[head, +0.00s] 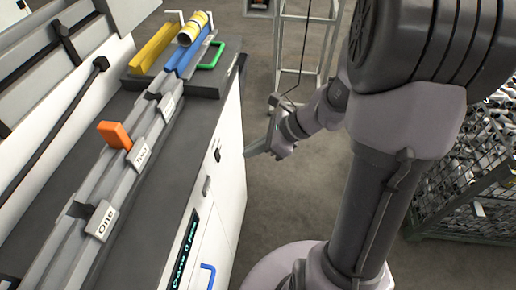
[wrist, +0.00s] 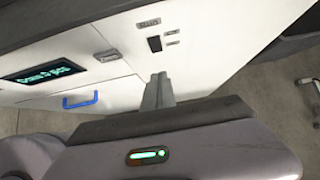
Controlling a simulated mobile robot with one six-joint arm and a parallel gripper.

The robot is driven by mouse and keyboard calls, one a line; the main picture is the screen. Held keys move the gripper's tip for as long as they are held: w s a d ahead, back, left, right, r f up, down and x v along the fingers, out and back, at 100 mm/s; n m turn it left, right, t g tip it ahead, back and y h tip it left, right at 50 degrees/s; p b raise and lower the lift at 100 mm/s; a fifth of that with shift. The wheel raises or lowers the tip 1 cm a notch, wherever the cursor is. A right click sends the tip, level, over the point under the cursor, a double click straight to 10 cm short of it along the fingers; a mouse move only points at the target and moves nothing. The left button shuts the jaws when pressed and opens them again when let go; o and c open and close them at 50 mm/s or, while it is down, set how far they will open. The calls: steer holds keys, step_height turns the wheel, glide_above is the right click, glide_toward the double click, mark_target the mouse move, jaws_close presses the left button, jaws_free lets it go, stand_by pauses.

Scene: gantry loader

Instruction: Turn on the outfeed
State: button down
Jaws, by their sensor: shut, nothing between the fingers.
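A black switch (wrist: 155,44) sits on the white front panel of the machine, with small labels around it that are too small to read surely. In the head view it is a small dark mark (head: 217,153) near the panel's top. My gripper (head: 248,153) is to the right of the panel in the head view, at about the switch's height, with its fingers pointing at the panel. In the wrist view the fingers (wrist: 157,92) are together and empty, below the switch in the picture. They appear apart from the switch. Which switch position is set cannot be told.
A lit display (wrist: 42,74), a silver latch (wrist: 107,55) and a blue handle (wrist: 80,101) are on the same front. Above, a rail holds labels and an orange block (head: 114,134). A wire cage (head: 465,185) stands right.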

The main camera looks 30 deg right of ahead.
mark_target(218, 155)
steer(key=w+a+f+b, duration=0.2)
steer(key=w+a+f, duration=0.1)
steer(key=w+a, duration=0.1)
steer(key=shift+a+f, duration=0.15)
steer(key=shift+a, duration=0.55)
steer(key=shift+s, duration=0.1)
